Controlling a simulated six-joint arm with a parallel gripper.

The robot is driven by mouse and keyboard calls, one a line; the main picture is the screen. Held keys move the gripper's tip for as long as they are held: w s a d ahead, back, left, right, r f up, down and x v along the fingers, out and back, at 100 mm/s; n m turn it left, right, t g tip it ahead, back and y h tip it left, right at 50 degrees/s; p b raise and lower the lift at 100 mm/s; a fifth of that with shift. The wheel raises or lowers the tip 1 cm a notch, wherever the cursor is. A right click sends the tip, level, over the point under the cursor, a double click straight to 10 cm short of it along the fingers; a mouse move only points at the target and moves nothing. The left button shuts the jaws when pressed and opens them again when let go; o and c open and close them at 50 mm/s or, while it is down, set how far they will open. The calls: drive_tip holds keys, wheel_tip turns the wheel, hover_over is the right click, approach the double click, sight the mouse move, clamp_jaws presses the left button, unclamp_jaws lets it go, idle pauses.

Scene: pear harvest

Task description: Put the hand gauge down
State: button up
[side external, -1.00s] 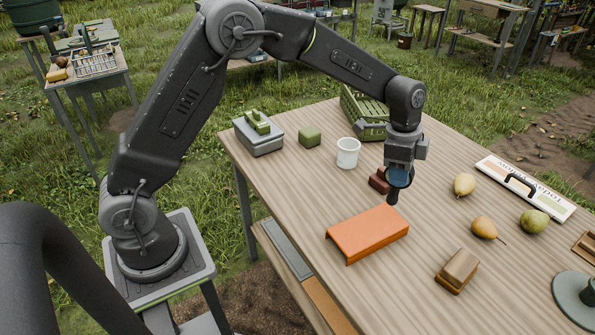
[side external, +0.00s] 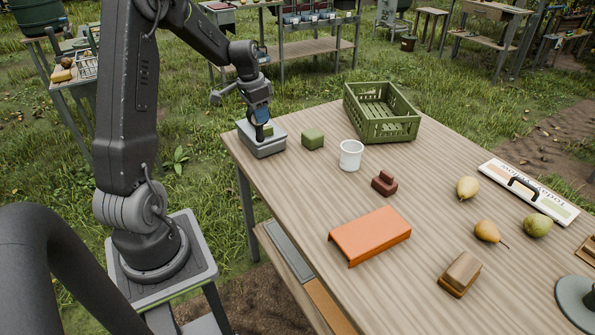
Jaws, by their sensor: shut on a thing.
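My gripper (side external: 258,113) is at the far left corner of the table, above a grey box (side external: 264,149) with green blocks (side external: 268,130) on top. It is shut on a dark piece, which I take to be the hand gauge (side external: 260,132). Its dark stem points down and overlaps the green blocks in the picture. I cannot tell whether it touches them or the box. My gripper and the gauge hide part of the green blocks.
A green block (side external: 313,138), a white cup (side external: 350,155) and a slatted green crate (side external: 381,112) stand to the right. A dark red block (side external: 384,183), an orange cover (side external: 370,235) and several pears lie nearer. Bare wood lies between them.

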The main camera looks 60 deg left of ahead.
drive_tip(key=shift+f, duration=0.15)
drive_tip(key=shift+w+d+f, duration=1)
drive_tip(key=shift+w+f, duration=0.55)
drive_tip(key=shift+f, duration=0.25)
drive_tip(key=shift+w+d+f, duration=1)
drive_tip(key=shift+w+f, duration=0.5)
drive_tip(key=shift+f, duration=0.25)
drive_tip(key=shift+w+d+f, duration=1)
drive_tip(key=shift+w+f, duration=0.55)
drive_tip(key=shift+f, duration=0.25)
drive_tip(key=shift+f, duration=0.15)
drive_tip(key=o, duration=1)
